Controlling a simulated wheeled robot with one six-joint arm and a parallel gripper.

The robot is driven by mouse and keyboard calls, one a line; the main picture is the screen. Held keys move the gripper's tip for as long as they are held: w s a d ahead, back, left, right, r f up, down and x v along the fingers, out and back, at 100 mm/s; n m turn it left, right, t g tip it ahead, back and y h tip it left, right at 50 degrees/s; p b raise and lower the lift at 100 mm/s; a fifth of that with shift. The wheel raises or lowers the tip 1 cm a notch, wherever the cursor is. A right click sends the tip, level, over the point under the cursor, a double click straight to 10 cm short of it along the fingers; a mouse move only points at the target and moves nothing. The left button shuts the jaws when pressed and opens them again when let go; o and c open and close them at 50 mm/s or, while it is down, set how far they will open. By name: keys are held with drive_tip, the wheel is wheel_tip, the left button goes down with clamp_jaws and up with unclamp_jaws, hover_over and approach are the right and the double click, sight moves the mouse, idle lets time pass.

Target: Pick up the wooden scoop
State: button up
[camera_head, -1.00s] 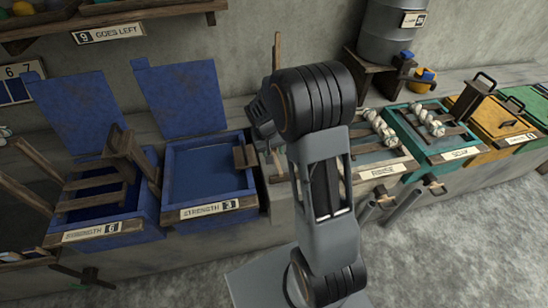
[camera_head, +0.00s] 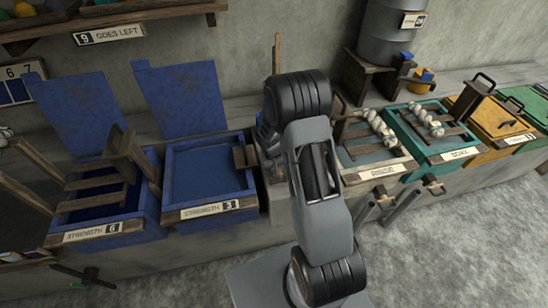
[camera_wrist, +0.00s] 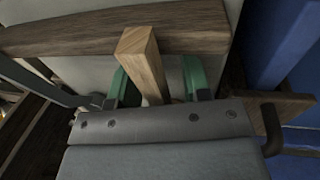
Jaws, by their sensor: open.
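In the wrist view my gripper (camera_wrist: 157,86) is open, with its two green fingers apart. A light wooden square-sided handle (camera_wrist: 142,58) stands between the fingers, with a visible gap on both sides. It looks like the handle of the wooden scoop; the scoop's bowl is hidden. In the head view a thin upright wooden stick (camera_head: 277,52) rises behind my arm; I cannot tell whether it is the same handle. My arm hides the fingers there.
A dark wooden bar (camera_wrist: 70,36) crosses beyond the fingers. Blue vats (camera_head: 210,172) stand left of my arm; a teal vat (camera_head: 447,139) and yellow vat (camera_head: 497,124) stand to the right. A metal drum (camera_head: 390,35) is at the back. The grey floor (camera_head: 450,245) in front is clear.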

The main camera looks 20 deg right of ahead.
drive_tip(key=shift+c, duration=0.2)
clamp_jaws()
idle(0.4)
drive_tip(key=shift+r, duration=0.55)
wheel_tip(320, 180, up, 3)
drive_tip(key=shift+s+a+f, duration=0.15)
drive_tip(key=s+r, duration=0.1)
drive_tip(key=s+a+r, duration=0.1)
drive_tip(key=r, duration=0.1)
drive_tip(key=s+a+r, duration=0.1)
drive_tip(key=shift+s+r+b, duration=0.25)
drive_tip(key=shift+r+b, duration=0.05)
drive_tip(key=shift+r, duration=0.1)
drive_tip(key=s+a+r, duration=0.4)
drive_tip(key=s, duration=0.4)
drive_tip(key=shift+s+a+r+b, duration=0.2)
drive_tip(key=shift+a+b, duration=0.05)
drive_tip(key=shift+b, duration=0.05)
